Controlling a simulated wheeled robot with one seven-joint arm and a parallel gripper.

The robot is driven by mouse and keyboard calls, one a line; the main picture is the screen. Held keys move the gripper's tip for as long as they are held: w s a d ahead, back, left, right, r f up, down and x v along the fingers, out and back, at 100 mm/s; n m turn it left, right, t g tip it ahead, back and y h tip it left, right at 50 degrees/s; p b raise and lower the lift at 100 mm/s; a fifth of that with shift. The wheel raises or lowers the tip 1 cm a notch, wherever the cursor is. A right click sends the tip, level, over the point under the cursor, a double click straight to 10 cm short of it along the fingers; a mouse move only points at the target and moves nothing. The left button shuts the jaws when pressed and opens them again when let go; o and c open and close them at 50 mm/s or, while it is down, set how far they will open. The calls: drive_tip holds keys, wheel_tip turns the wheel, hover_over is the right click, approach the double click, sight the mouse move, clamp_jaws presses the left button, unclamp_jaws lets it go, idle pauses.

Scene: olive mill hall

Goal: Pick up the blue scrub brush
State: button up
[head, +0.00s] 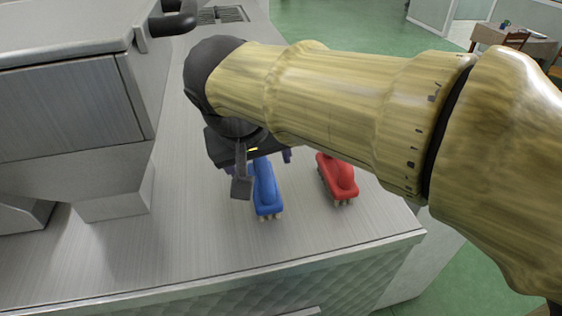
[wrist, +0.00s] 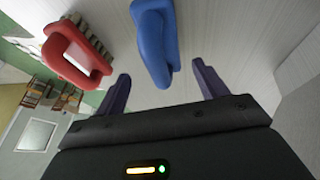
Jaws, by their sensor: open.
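The blue scrub brush (head: 266,190) lies on the metal counter in the head view, bristles down, its far end hidden behind my gripper. In the wrist view the blue scrub brush (wrist: 155,42) shows at the top centre, its near end reaching toward the space between my fingers. My gripper (head: 262,172) is over the far part of the brush in the head view. In the wrist view my gripper (wrist: 158,82) has its two purple-grey fingers wide apart with nothing held between them. I cannot tell the exact height of the fingers above the brush.
A red scrub brush (head: 337,178) lies to the right of the blue one, with a clear gap. It also shows in the wrist view (wrist: 76,54). A large metal machine (head: 75,110) stands on the left of the counter (head: 170,255). The counter's front edge is close.

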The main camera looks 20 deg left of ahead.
drive_tip(key=shift+a+f+p, duration=0.1)
drive_tip(key=shift+f+p, duration=0.25)
drive_tip(key=shift+f, duration=0.15)
drive_tip(key=p+x, duration=0.1)
drive_tip(key=x, duration=0.2)
drive_tip(key=shift+s+a+f, duration=0.1)
drive_tip(key=shift+s+f, duration=0.05)
drive_tip(key=shift+f, duration=0.4)
drive_tip(key=shift+w, duration=0.2)
drive_tip(key=c, duration=1.1)
drive_tip(key=shift+r, duration=0.1)
drive_tip(key=shift+c, duration=0.2)
